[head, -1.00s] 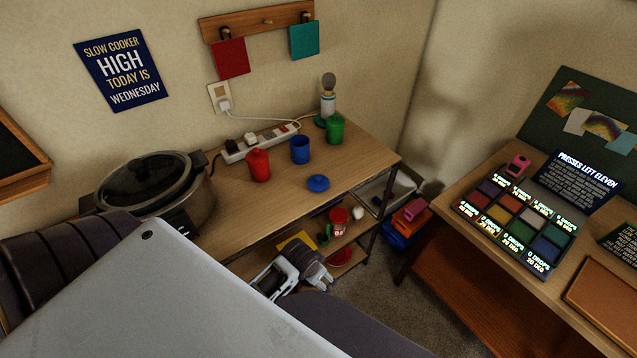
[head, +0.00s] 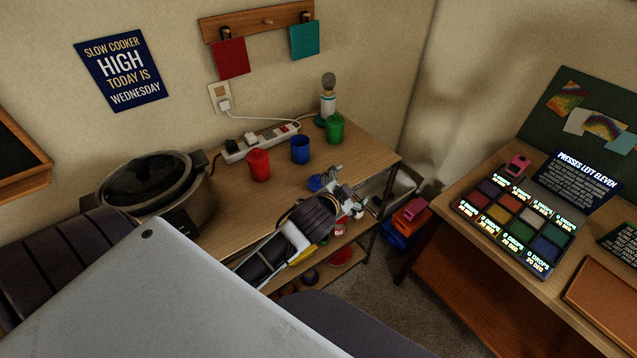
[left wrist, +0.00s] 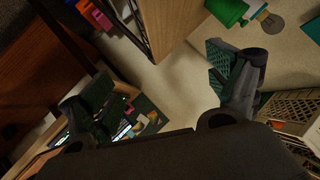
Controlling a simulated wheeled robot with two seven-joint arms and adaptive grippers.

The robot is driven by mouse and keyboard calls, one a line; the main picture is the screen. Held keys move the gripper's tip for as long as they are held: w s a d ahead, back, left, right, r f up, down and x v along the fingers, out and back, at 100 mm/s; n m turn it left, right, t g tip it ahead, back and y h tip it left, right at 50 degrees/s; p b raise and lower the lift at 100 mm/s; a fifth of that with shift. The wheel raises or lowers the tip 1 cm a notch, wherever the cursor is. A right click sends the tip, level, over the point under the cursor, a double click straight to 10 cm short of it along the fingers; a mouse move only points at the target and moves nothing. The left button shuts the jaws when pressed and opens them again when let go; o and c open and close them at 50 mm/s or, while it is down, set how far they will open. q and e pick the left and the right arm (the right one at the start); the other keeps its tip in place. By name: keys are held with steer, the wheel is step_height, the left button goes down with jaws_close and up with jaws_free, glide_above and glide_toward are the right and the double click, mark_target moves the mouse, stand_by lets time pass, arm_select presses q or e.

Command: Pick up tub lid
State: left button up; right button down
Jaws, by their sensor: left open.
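The blue tub lid (head: 315,183) lies on the wooden table near its front edge, partly hidden by my left gripper in the head view. My left gripper (head: 343,189) is open and empty just to the right of the lid; I cannot tell whether it touches it. In the left wrist view my open left gripper (left wrist: 165,93) has its two fingers wide apart, and I make out no lid between them. The blue tub (head: 300,150) stands open behind the lid. My right gripper is not in view.
A red tub (head: 258,165) and a green tub (head: 335,128) stand near the blue one. A power strip (head: 261,142) lies behind, and a slow cooker (head: 150,188) is at the left. The table's lower shelf (head: 330,270) holds small items.

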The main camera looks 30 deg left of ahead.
arm_select(q)
steer(key=w+d+r+m+t+h, duration=0.4)
steer(key=d+r+m, duration=0.15)
steer(key=r, duration=0.45)
steer(key=w+d+r+m+t+h, duration=0.3)
steer(key=d+r+m+t+h, duration=0.1)
steer(key=r+m, duration=0.4)
steer(key=s+d+r+m+g+h, duration=0.2)
steer(key=d+m+g+h, duration=0.4)
steer(key=m, duration=0.4)
steer(key=s+d+r+m+g+h, duration=0.1)
steer(key=s+d+m+g+h, duration=0.1)
steer(key=d+m+g+h, duration=0.6)
steer(key=a+f+m+g+y, duration=0.5)
steer(key=a+f+m+y, duration=0.55)
steer(key=f+m, duration=0.2)
steer(key=w+a+g+y, duration=0.1)
steer(key=a+y, duration=0.9)
steer(key=a, duration=1.4)
steer(key=shift+w+f+n, duration=0.3)
steer(key=shift+w+f, duration=0.1)
steer(key=shift+w, duration=0.15)
